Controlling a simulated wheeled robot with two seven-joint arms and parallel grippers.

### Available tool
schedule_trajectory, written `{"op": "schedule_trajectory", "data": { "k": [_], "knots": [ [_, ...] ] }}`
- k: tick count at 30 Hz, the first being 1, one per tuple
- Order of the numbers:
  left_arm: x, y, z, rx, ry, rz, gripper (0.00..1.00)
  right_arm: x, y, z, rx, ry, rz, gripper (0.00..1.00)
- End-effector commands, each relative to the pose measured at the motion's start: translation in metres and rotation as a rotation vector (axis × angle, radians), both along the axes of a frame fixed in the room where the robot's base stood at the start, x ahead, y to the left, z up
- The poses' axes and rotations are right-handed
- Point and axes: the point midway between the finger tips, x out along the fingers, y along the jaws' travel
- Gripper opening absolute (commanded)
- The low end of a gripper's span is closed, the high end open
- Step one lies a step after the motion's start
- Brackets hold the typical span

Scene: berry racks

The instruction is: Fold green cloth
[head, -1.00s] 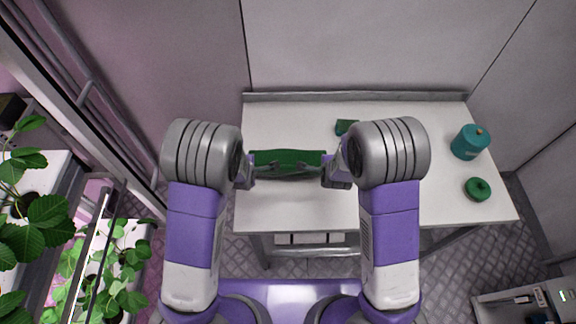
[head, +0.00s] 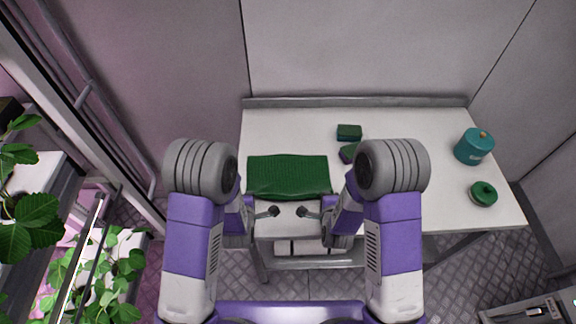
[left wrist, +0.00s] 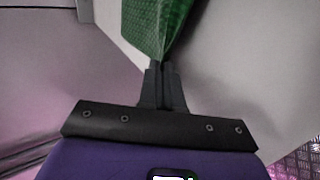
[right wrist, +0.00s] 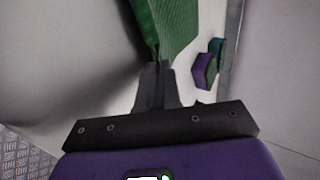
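The green cloth (head: 288,172) shows as a broad, ribbed rectangle over the front left half of the white table (head: 420,190) in the head view. Whether its near edge touches the table is unclear. My left gripper (left wrist: 160,64) is shut on one near corner of the cloth; the cloth (left wrist: 158,22) tapers to its fingertips in the left wrist view. My right gripper (right wrist: 156,64) is shut on the other near corner, where the cloth (right wrist: 168,22) narrows in the right wrist view. In the head view my wrists largely hide the fingertips.
A green-topped sponge (head: 349,132) lies behind the cloth's right side, with a purple-and-green piece (head: 348,153) partly hidden by my right arm. A teal canister (head: 473,147) and a small green round container (head: 483,193) stand at right. Plant racks (head: 72,205) are at left.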

Motion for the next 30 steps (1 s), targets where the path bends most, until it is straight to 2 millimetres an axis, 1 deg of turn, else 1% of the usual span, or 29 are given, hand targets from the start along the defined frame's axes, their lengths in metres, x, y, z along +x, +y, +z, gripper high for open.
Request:
{"op": "schedule_trajectory", "data": {
  "k": [5,6,14,22,25,30],
  "knots": [
    [0.0,0.0,0.0,0.0,0.0,0.0,0.0,0.0,0.0,0.0,0.0,0.0,0.0,0.0],
    [0.0,0.0,0.0,0.0,0.0,0.0,0.07,0.0,0.0,0.0,0.0,0.0,0.0,0.06],
    [0.0,0.0,0.0,0.0,0.0,0.0,0.47,0.0,0.0,0.0,0.0,0.001,0.0,0.46],
    [0.0,0.0,0.003,-0.001,-0.001,0.001,0.47,0.0,0.0,0.003,0.001,-0.001,-0.001,0.47],
    [-0.001,0.0,0.016,-0.004,-0.005,0.003,0.47,-0.001,0.0,0.015,0.004,-0.003,-0.003,0.47],
    [-0.006,0.0,0.043,-0.005,-0.005,0.002,0.47,-0.006,0.0,0.043,0.004,-0.005,-0.001,0.47]
  ]
}}
